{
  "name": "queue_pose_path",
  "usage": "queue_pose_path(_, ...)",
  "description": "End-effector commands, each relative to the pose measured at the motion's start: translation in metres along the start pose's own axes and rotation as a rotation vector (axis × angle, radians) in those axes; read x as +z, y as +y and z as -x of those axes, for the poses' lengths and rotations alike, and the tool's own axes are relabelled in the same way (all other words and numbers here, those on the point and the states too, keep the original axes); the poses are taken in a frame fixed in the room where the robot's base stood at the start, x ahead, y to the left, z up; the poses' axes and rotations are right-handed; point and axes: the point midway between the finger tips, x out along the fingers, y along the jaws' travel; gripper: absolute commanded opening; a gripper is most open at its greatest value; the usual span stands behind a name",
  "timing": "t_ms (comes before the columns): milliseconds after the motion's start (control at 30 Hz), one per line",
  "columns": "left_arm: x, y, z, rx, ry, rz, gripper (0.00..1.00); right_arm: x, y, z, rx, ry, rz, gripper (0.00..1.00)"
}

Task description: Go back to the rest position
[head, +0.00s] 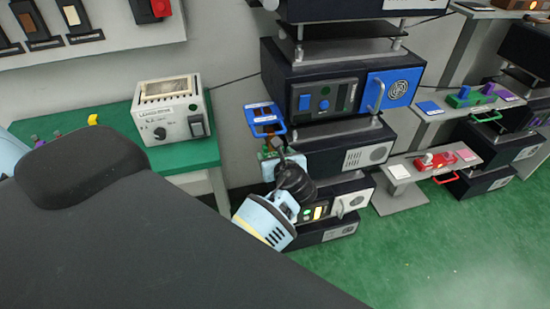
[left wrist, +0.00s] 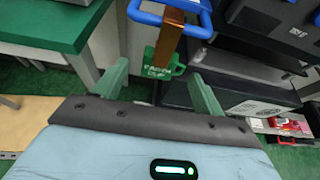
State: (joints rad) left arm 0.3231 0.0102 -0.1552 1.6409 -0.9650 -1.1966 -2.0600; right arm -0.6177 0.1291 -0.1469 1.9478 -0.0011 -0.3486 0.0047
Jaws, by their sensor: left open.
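My left gripper (head: 272,148) is in front of the stack of dark units in the head view, just below a blue-handled lever fixture (head: 265,118). In the left wrist view its two green fingers (left wrist: 158,70) are spread apart with nothing held between them. The blue handle (left wrist: 180,18) with a brown bar (left wrist: 168,42) lies beyond the fingertips, and a green piece with lettering (left wrist: 163,68) shows between the fingers. I cannot tell whether the fingers touch it. My right gripper is not in view.
The dark stacked units (head: 310,75) stand close beside the left gripper. A green table (head: 105,120) with a white box (head: 172,112) is to the left. Shelves with coloured levers (head: 435,165) are to the right. Green floor (head: 430,255) is open at the lower right.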

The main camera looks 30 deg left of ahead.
Motion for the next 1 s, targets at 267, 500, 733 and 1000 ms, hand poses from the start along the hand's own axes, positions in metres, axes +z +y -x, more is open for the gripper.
queue_pose_path(267, 0.001, 0.000, -0.001, 0.000, 0.000, 0.000, 0.70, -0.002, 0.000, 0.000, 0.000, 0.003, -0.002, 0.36)
queue_pose_path(500, 0.000, 0.000, 0.000, -0.002, 0.002, 0.003, 0.70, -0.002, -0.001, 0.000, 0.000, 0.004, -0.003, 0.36)
queue_pose_path(733, -0.053, 0.009, 0.006, -0.089, 0.099, 0.209, 0.70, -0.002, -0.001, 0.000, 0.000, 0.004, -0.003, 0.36)
queue_pose_path(1000, -0.161, 0.038, 0.044, -0.192, 0.409, 0.793, 0.70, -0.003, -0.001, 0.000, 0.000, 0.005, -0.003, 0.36)
